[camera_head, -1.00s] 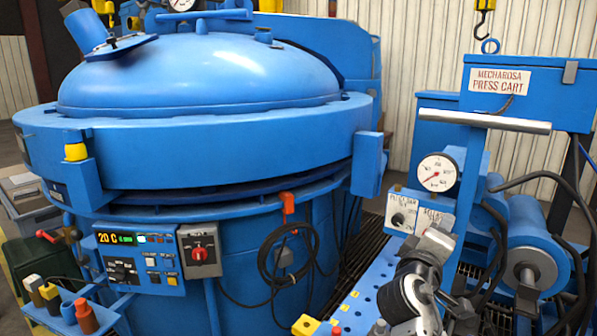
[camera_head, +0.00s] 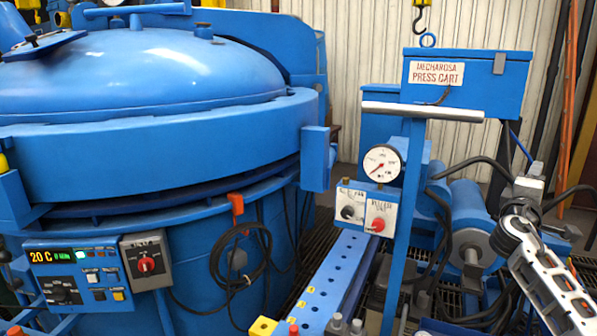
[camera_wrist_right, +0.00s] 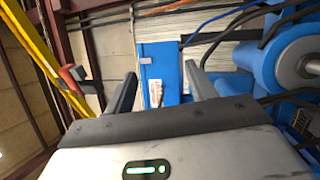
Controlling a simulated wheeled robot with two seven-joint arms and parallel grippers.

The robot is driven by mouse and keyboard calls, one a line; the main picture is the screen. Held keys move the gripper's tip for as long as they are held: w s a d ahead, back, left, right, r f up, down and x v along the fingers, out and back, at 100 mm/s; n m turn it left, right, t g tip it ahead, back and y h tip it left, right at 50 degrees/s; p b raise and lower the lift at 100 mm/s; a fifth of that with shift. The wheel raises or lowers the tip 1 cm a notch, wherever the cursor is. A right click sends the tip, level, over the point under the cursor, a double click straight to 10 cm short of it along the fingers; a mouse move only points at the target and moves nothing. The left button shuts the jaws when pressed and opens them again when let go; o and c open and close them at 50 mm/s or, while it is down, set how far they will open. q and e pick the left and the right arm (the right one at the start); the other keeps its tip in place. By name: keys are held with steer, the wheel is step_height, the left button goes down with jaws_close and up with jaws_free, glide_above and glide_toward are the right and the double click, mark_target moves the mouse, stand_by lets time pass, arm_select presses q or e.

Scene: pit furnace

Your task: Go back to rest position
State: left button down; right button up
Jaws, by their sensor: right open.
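My right gripper (camera_wrist_right: 160,88) is open in the right wrist view, its two dark fingers wide apart with nothing between them. Beyond the fingers is part of the blue press cart box (camera_wrist_right: 160,65), at a distance. In the head view my right arm comes in from the lower right, and the right gripper (camera_head: 533,175) is at its far end, right of the blue roller. My left gripper is not in view.
The blue pit furnace (camera_head: 150,150) fills the left, with a control panel (camera_head: 82,275) on its front. The press cart (camera_head: 465,85) has a gauge (camera_head: 382,163), a control box (camera_head: 365,210) and a roller (camera_head: 470,215). Black hoses run near my right arm.

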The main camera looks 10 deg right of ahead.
steer(key=w+a+f+m+t+y, duration=0.45)
steer(key=w+a+f+y, duration=0.2)
steer(key=a+y, duration=0.35)
steer(key=s+a+f+n+g+y, duration=0.1)
steer(key=s+a+f+y, duration=0.15)
steer(key=a+f, duration=0.4)
steer(key=s+a+f+y, duration=0.2)
steer(key=a+f+y, duration=0.1)
steer(key=a+f, duration=0.35)
steer(key=s+a+f+g+y, duration=0.35)
steer(key=s+a+f, duration=0.75)
steer(key=s+a, duration=0.45)
arm_select(q)
steer(key=p, duration=0.2)
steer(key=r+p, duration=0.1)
steer(key=p, duration=0.1)
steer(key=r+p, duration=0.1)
steer(key=p, duration=0.1)
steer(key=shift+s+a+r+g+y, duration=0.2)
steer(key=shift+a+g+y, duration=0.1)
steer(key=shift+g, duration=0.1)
arm_select(e)
steer(key=s+a+r+m+y, duration=0.1)
steer(key=s+a+r+m, duration=0.1)
steer(key=s+a, duration=0.5)
steer(key=s+r, duration=0.1)
steer(key=s, duration=0.5)
steer(key=shift+a+r+g+y, duration=0.15)
steer(key=shift+a+g+y, duration=0.15)
steer(key=shift+g, duration=0.1)
